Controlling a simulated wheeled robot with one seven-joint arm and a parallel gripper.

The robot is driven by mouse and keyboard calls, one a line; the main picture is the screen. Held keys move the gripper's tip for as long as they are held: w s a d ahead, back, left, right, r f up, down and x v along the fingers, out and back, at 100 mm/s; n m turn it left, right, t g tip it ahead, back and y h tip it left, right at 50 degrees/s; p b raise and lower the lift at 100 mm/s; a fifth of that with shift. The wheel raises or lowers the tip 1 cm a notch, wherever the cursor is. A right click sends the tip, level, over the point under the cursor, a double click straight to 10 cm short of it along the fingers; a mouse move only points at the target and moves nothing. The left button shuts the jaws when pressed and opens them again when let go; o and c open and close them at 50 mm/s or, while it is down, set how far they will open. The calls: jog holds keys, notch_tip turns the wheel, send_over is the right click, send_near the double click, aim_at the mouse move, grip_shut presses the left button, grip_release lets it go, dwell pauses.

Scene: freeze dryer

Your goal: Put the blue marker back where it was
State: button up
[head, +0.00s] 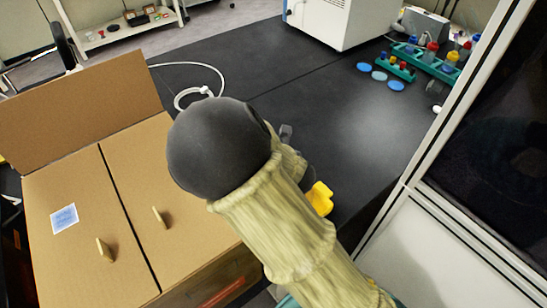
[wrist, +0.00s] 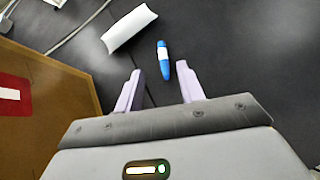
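The blue marker (wrist: 165,68) has a white band and lies on the black bench top in the wrist view. My gripper (wrist: 158,70) is open, with its two pale fingers apart. In the picture the marker's near end shows between the fingertips and the rest extends beyond them. I cannot tell how far above the bench the fingers are. Nothing is held. In the head view my arm hides the marker and most of the gripper.
A white block (wrist: 130,28) lies just left of the marker. A cardboard box (head: 95,212) with an upright flap stands left of my arm. A white cable (head: 200,70) lies on the bench. A teal tube rack (head: 425,62) and blue discs (head: 379,76) are at the back right.

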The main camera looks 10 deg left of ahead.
jog(key=d+m+g+h, duration=0.2)
jog(key=d+m+h, duration=0.3)
jog(key=d+m, duration=1.35)
jog(key=s+d+r+m+g, duration=0.2)
jog(key=s+d+m, duration=0.2)
jog(key=m, duration=0.7)
jog(key=s+d+r+m+g, duration=0.2)
jog(key=s+d+m, duration=0.3)
jog(key=s+m, duration=0.4)
jog(key=r+m, duration=0.1)
jog(key=m, duration=0.2)
jog(key=shift+r+h, duration=0.3)
jog(key=shift+h, duration=0.1)
jog(key=shift+d, duration=0.1)
jog(key=p+v, duration=0.2)
jog(key=w+p+v, duration=0.1)
jog(key=p+v, duration=0.2)
jog(key=shift+r, duration=0.15)
